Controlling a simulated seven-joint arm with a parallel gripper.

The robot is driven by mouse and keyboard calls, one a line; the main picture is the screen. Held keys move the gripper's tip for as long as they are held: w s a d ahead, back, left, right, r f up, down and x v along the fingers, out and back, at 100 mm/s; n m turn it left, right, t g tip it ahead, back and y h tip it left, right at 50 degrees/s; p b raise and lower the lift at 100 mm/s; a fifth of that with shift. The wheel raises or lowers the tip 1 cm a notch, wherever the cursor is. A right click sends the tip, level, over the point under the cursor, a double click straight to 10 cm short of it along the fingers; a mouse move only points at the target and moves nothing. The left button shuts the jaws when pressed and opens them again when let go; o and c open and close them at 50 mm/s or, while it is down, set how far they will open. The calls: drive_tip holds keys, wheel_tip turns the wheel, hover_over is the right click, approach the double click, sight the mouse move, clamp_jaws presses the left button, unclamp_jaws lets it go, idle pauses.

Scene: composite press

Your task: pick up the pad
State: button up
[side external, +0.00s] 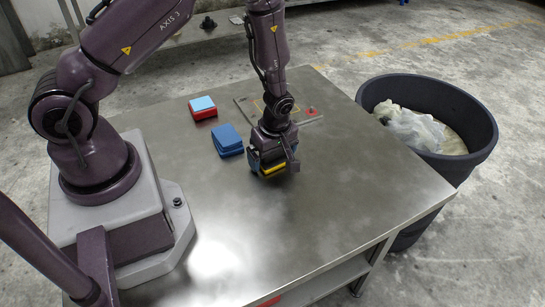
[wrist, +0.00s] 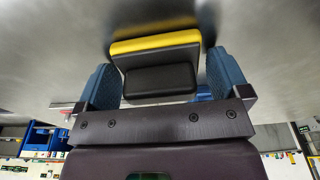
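The pad (wrist: 155,44), yellow along one edge with a dark face, lies between the blue fingertips of my gripper in the wrist view. In the side view my gripper (side external: 273,160) is low over the metal table, and the pad's yellow edge (side external: 272,170) shows beneath it. The fingers of my gripper (wrist: 164,85) stand wide apart, one on each side of the pad. The pad's underside is hidden.
A blue stack (side external: 228,140) and a red block with a light blue top (side external: 203,108) stand left of my gripper. A flat plate with a red button (side external: 311,110) lies behind it. A dark bin (side external: 433,125) stands beyond the right edge. The table front (side external: 270,230) is clear.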

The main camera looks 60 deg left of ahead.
drive_tip(key=c, duration=0.6)
drive_tip(key=shift+c, duration=0.2)
wheel_tip(320, 180, up, 10)
drive_tip(key=shift+r, duration=0.1)
drive_tip(key=o, duration=0.3)
drive_tip(key=c, duration=0.4)
